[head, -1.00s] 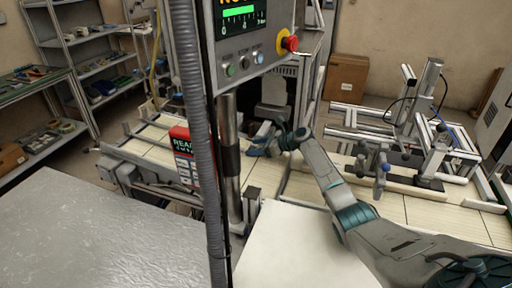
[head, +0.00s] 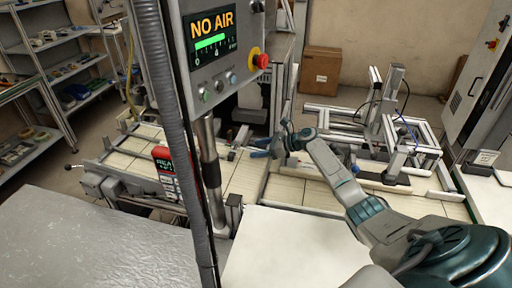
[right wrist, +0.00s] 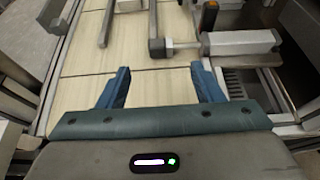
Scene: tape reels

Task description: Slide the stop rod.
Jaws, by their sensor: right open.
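My right gripper (head: 262,148) is over the wood-coloured conveyor bed (head: 238,178), behind the control post. In the right wrist view its two blue fingers (right wrist: 162,82) stand wide apart with nothing between them. Just beyond the fingertips, a thin silver rod (right wrist: 182,45) runs sideways between a dark end block (right wrist: 157,47) and a grey housing (right wrist: 238,42). I take this as the stop rod, though no label shows. The fingers appear apart from it. In the head view the rod is too small to make out clearly. My left gripper is not in view.
The control panel (head: 222,50) reads NO AIR and hangs on a metal post (head: 212,170) close in front. Grey and white tabletops lie in front.

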